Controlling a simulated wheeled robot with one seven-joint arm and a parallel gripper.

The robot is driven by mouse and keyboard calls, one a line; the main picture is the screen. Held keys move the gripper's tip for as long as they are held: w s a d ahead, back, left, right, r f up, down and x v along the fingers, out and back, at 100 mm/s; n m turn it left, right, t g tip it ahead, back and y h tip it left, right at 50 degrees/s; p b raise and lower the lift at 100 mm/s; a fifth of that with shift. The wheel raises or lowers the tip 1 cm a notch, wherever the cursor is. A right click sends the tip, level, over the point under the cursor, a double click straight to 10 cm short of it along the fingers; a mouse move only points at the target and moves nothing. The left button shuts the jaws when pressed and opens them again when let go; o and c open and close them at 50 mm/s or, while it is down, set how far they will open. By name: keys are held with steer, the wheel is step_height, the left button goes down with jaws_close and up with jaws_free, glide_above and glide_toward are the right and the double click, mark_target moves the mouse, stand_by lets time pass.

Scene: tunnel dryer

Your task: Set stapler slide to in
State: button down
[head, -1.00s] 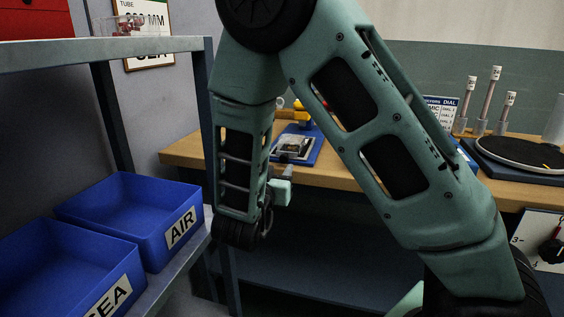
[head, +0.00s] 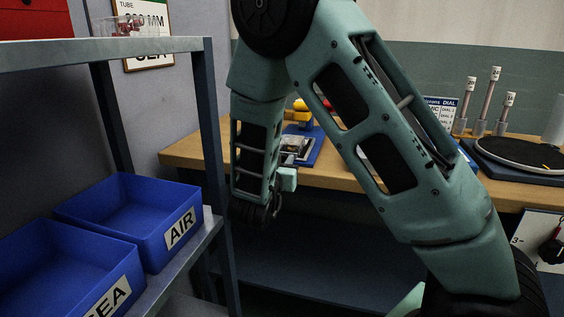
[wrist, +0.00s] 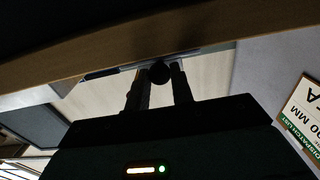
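On the bench in the head view is a blue base (head: 318,150) with a grey and black device (head: 297,143) on it. I cannot tell whether this is the stapler, and I cannot make out its slide. My gripper (wrist: 159,71) shows in the wrist view with its two dark fingers apart. A dark round knob (wrist: 160,73) appears between the fingertips, close to a bench edge. I cannot tell whether the fingers touch it.
The wooden bench (head: 345,176) carries a yellow object (head: 303,117) behind the base and a round dark plate (head: 520,152) at right. A metal rack at left holds a blue AIR bin (head: 130,205) and a second blue bin (head: 60,262). Its post stands near my forearm.

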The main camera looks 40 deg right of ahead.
mark_target(286, 153)
steer(key=shift+x, duration=2)
steer(key=shift+a, duration=0.1)
steer(key=c, duration=1.2)
jaws_free()
steer(key=shift+c, duration=0.2)
steer(key=v, duration=1.7)
steer(key=shift+s+p, duration=0.15)
steer(key=shift+p, duration=0.15)
steer(key=shift+a, duration=0.1)
